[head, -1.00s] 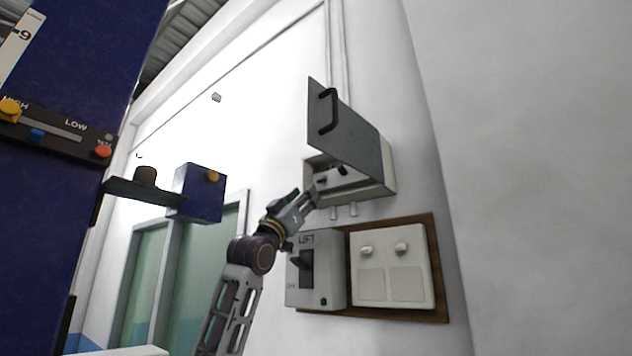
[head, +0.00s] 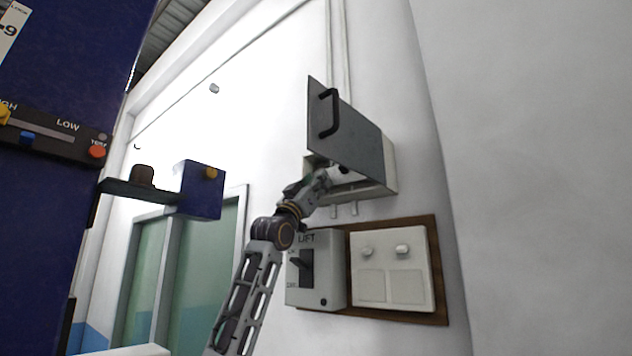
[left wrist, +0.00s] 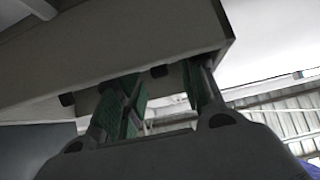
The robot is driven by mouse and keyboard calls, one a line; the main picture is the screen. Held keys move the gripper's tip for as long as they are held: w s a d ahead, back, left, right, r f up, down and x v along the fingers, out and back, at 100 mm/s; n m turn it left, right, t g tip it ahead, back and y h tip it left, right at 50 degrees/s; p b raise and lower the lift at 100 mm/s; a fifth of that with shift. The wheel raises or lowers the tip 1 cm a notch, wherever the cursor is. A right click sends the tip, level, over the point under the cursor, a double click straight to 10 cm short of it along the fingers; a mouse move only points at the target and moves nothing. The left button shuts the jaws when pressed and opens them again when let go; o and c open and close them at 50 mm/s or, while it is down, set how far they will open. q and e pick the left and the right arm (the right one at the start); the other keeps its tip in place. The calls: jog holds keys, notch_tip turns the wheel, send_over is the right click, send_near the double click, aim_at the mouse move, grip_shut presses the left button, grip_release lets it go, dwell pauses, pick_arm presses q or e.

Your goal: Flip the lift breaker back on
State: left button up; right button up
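A grey wall box (head: 378,187) hangs on the white wall, its dark hinged door (head: 350,128) with a black handle standing open. My left gripper (head: 333,174) reaches into the box's lower front; any breaker inside is hidden by the door and gripper. In the left wrist view my left gripper (left wrist: 165,92) has its two green-padded fingers apart with nothing visible between them, close under a grey box surface (left wrist: 130,45) with dark round spots. Below the box, a grey switch unit (head: 325,285) labelled LIFT has a dark lever (head: 303,262). My right gripper is not seen.
A white panel (head: 390,270) with two knobs sits on a brown board (head: 437,290) right of the LIFT unit. A dark blue machine (head: 70,200) stands at left, with a blue box (head: 203,190) on its bracket. Green doors (head: 205,265) are behind.

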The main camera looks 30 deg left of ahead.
pick_arm(q)
jog(key=shift+c, duration=0.3)
grip_shut()
jog(key=shift+r+g, duration=0.15)
jog(key=shift+g, duration=0.15)
jog(key=g, duration=0.2)
jog(key=r+g, duration=0.1)
jog(key=g, duration=0.1)
jog(key=r+g, duration=0.1)
jog(key=g, duration=0.1)
jog(key=shift+s+r, duration=0.2)
jog(key=shift+s, duration=0.15)
dwell(0.5)
jog(key=shift+w+r+g+y, duration=0.15)
jog(key=shift+r+g, duration=0.2)
jog(key=shift+g, duration=0.55)
jog(key=shift+s+r+g+y, duration=0.15)
jog(key=shift+r+g, duration=0.2)
jog(key=shift+g, duration=0.55)
jog(key=shift+w, duration=0.1)
